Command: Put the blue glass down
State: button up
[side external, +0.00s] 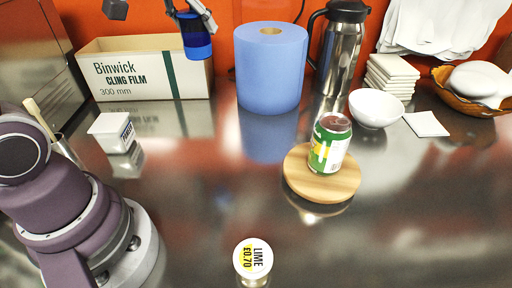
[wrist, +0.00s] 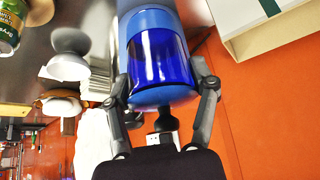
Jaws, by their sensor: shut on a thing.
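The blue glass (side external: 195,38) is at the top of the side external view, held in the air near the cling film box, with empty space below it. It also shows large in the wrist view (wrist: 160,62), between the fingers. My gripper (side external: 190,14) is shut on the glass, with a finger on either side in the wrist view (wrist: 162,92). The upper part of my gripper is cut off by the frame's top edge in the side external view.
A cling film box (side external: 150,72), blue paper roll (side external: 270,75) and steel flask (side external: 338,50) stand at the back. A can sits on a round wooden board (side external: 340,186). A white bowl (side external: 376,108) stands behind it. The steel counter's middle is clear.

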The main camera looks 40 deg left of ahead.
jog(key=shift+s+a+f, duration=0.1)
jog(key=shift+a+f, duration=0.1)
jog(key=shift+f, duration=0.05)
notch_tip(320, 180, down, 20)
jog(key=shift+f, duration=0.15)
dwell(0.3)
jog(key=shift+f, duration=0.15)
jog(key=o, duration=1.2)
jog(key=shift+o, duration=0.2)
